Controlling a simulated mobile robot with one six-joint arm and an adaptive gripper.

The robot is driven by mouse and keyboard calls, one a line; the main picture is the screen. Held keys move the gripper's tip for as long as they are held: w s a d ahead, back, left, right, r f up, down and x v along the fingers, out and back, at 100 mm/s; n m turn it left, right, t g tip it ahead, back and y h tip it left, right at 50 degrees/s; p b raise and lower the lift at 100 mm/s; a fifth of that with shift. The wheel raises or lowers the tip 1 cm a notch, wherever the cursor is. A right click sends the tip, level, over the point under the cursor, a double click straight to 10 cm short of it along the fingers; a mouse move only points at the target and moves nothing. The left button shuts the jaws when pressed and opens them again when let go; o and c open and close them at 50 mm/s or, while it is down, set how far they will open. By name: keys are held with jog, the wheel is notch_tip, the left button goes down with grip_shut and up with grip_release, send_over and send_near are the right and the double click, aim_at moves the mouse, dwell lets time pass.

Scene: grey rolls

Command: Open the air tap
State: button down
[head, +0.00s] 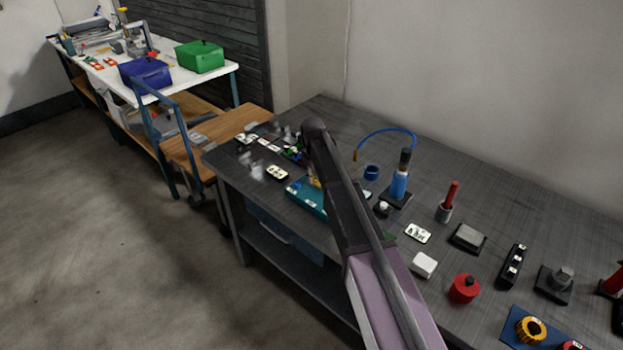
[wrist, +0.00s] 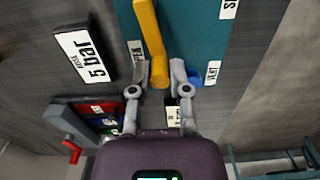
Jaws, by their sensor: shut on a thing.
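The air tap's yellow lever (wrist: 149,28) runs down from the top of the wrist view over a teal panel (wrist: 192,30). My gripper (wrist: 160,73) is shut on the lower end of this lever, one finger on each side. A small white label (wrist: 137,52), partly hidden by a finger, is left of the lever end. Another white label (wrist: 212,72) is to the right. In the head view the teal panel (head: 308,197) shows on the dark bench, with a bit of yellow beside my arm. My arm hides the gripper there.
A blue round part (wrist: 195,78) is right beside the right finger. A "5 bar" plate (wrist: 85,55) lies left of the panel. A dark tray with a red-handled part (wrist: 72,150) is at lower left. A bottle with a blue hose (head: 399,182) stands right of my arm.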

jog(key=shift+w+d+m, duration=0.25)
jog(key=shift+w+m, duration=0.1)
jog(key=shift+m, duration=0.65)
jog(key=c, duration=0.6)
grip_release()
jog(key=shift+s+a+n, duration=0.1)
jog(key=shift+s+n, duration=0.05)
jog(key=shift+n, duration=0.15)
